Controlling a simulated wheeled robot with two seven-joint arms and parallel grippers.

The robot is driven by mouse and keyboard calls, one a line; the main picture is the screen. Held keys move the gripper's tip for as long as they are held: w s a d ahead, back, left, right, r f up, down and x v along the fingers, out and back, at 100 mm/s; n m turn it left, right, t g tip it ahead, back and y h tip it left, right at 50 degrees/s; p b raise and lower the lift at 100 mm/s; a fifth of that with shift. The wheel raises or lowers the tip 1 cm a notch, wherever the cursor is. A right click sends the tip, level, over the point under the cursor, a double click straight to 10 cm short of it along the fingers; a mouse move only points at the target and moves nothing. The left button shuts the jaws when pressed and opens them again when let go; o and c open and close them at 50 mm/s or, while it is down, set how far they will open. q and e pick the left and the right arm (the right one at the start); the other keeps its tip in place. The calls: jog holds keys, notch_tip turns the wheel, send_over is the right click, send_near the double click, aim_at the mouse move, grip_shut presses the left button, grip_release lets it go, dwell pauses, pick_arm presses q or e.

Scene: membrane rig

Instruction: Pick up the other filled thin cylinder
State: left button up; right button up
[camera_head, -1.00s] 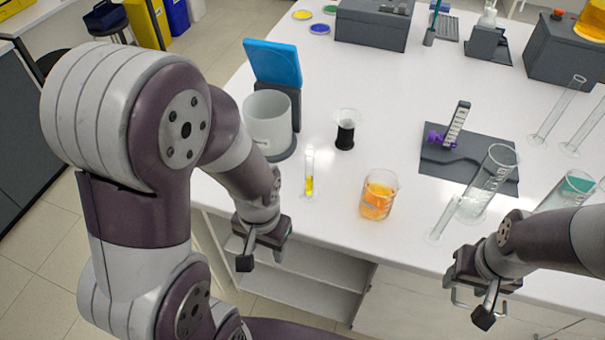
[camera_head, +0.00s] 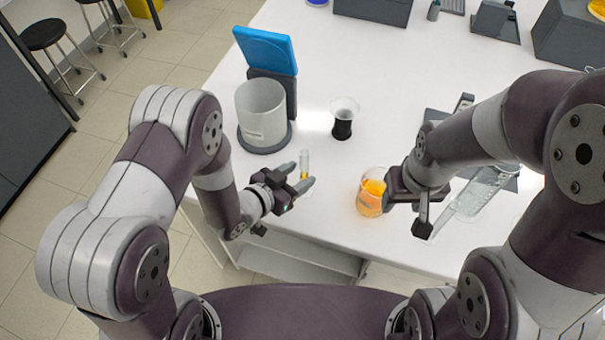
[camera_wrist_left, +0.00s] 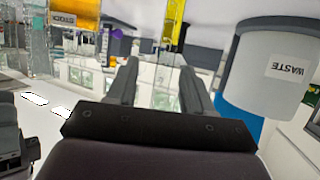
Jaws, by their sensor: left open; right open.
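A thin clear cylinder with yellow liquid (camera_head: 304,160) stands upright near the front edge of the table. I cannot tell whether the fingers touch the glass. My right gripper (camera_head: 422,214) is open and empty, close to the right of the orange beaker.
The orange beaker (camera_head: 369,197) stands right of the thin cylinder. The waste container (camera_head: 262,112), labelled in the left wrist view (camera_wrist_left: 270,70), stands behind left. A dark-filled vessel (camera_head: 343,120) is behind. A large clear cylinder (camera_head: 480,192) is partly hidden by my right arm.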

aim_at(301, 171)
pick_arm(q)
jog(key=p+x, duration=0.1)
jog(key=x, duration=0.4)
jog(key=shift+w+a+r+p, duration=0.15)
jog(key=shift+p, duration=0.15)
jog(key=shift+w, duration=0.3)
jog(key=shift+s, duration=0.1)
grip_shut()
